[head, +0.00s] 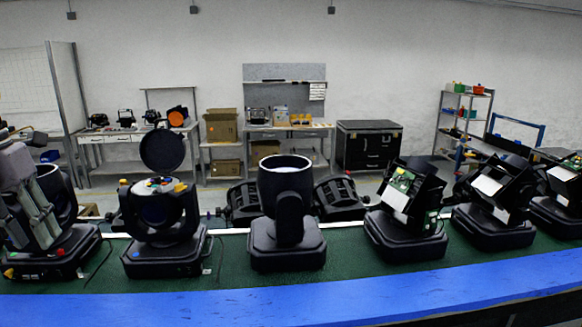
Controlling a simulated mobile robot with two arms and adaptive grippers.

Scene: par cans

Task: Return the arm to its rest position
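My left gripper (34,240) is at the far left of the head view, pointing down in front of the leftmost black par can (62,198). It hides part of that can. Its grey fingers overlap the can in the picture, and I cannot tell whether they touch it or how far apart they are. No held thing shows clearly. My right gripper is not in view.
More black fixtures stand in a row on the green bench top (345,255): one with an open round lid (162,151), an upright can (286,190), and several with exposed boards at right. A blue edge (300,305) runs along the front. Workbenches stand behind.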

